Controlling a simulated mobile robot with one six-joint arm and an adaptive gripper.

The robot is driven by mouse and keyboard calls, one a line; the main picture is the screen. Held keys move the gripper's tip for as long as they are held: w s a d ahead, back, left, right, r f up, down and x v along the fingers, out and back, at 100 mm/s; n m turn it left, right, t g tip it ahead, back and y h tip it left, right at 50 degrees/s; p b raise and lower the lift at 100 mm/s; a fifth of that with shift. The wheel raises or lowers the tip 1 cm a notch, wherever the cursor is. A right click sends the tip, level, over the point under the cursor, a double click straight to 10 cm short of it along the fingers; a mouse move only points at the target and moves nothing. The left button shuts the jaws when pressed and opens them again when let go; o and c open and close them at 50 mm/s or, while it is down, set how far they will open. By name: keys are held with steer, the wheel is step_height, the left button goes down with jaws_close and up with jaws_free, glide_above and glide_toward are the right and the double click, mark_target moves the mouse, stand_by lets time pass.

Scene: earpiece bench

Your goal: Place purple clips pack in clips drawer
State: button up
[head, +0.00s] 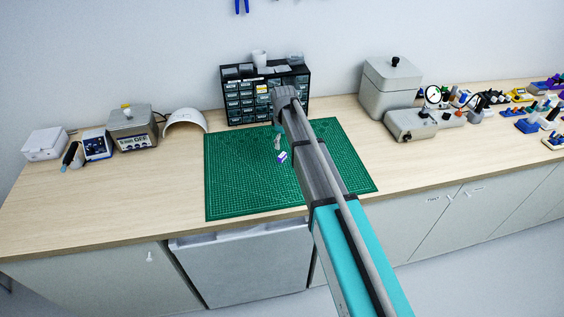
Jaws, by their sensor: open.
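A small purple and white pack (283,157), which looks like the purple clips pack, is on or just above the green cutting mat (235,190). My gripper (279,147) is small in the head view, partly hidden by my arm, just above and slightly left of the pack. It is open, and I cannot tell whether it touches the pack. A black cabinet of small drawers (232,104) stands against the wall behind the mat. One drawer front bears a yellow mark (262,88). I cannot read the drawer labels or tell which is the clips drawer. My arm covers the cabinet's right part.
A white curved shell (185,122) and boxed devices (133,128) stand to the left. A grey box (390,85) and a low unit (410,123) stand to the right. The left front of the wooden bench (110,200) is clear.

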mark_target(282, 155)
steer(key=shift+f+b, duration=0.65)
steer(key=shift+f, duration=0.25)
steer(key=shift+f, duration=0.15)
steer(key=shift+s+a+f+b, duration=0.1)
steer(key=shift+a+f+b, duration=0.05)
steer(key=shift+f+b, duration=1.15)
steer(key=shift+s+a+f+b, duration=0.1)
steer(key=shift+f+b, duration=1.05)
steer(key=shift+b, duration=0.15)
steer(key=c, duration=1)
steer(key=shift+r, duration=0.2)
step_height(282, 155, up, 3)
steer(key=p, duration=0.3)
steer(key=s+d+r+p, duration=0.3)
steer(key=s+r+p, duration=0.6)
steer(key=s, duration=0.4)
steer(key=shift+s+d+r+p, duration=0.3)
steer(key=shift+d+p, duration=0.1)
steer(key=shift+p, duration=0.15)
